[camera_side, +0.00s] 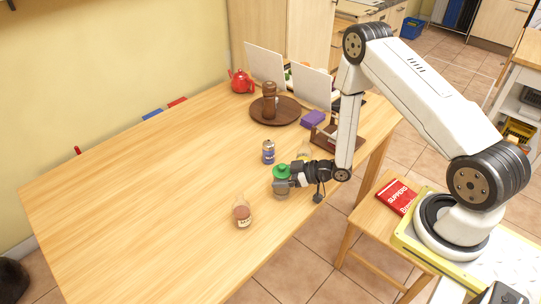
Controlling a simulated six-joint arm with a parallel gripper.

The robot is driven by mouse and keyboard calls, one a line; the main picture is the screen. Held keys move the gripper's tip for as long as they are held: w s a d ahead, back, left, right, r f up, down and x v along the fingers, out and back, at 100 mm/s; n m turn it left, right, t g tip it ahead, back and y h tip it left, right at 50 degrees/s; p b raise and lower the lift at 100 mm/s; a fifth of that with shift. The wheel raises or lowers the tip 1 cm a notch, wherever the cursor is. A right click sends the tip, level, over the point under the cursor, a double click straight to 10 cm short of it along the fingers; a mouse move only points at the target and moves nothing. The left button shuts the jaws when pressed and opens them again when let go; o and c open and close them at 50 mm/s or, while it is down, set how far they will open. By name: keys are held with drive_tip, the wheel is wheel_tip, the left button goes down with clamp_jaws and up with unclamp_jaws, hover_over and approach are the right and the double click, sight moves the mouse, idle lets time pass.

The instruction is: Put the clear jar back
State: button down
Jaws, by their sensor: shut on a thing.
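A clear jar with a green lid (281,171) is near the right-hand edge of the table, in the middle of the view. My gripper (284,184) reaches in from the right and is shut on this jar, with the fingers around its body below the lid. The fingers hide part of the glass. I cannot tell whether the jar's base touches the table.
A glass bottle with a brownish label (242,213) stands to the lower left, and a can (268,152) stands just behind. A round brown tray (275,118) holds a pepper mill. A purple box (313,119) and a red teapot (241,82) are farther back. The table's left is clear.

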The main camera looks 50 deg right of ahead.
drive_tip(key=shift+f, duration=0.1)
unclamp_jaws()
drive_tip(key=shift+s+d+r, duration=0.1)
drive_tip(key=shift+d+r, duration=0.05)
drive_tip(key=shift+r, duration=0.05)
drive_tip(key=v, duration=1.1)
drive_tip(key=shift+s+d, duration=0.15)
drive_tip(key=shift+s, duration=0.15)
drive_tip(key=shift+w+r, duration=0.1)
drive_tip(key=shift+w, duration=0.05)
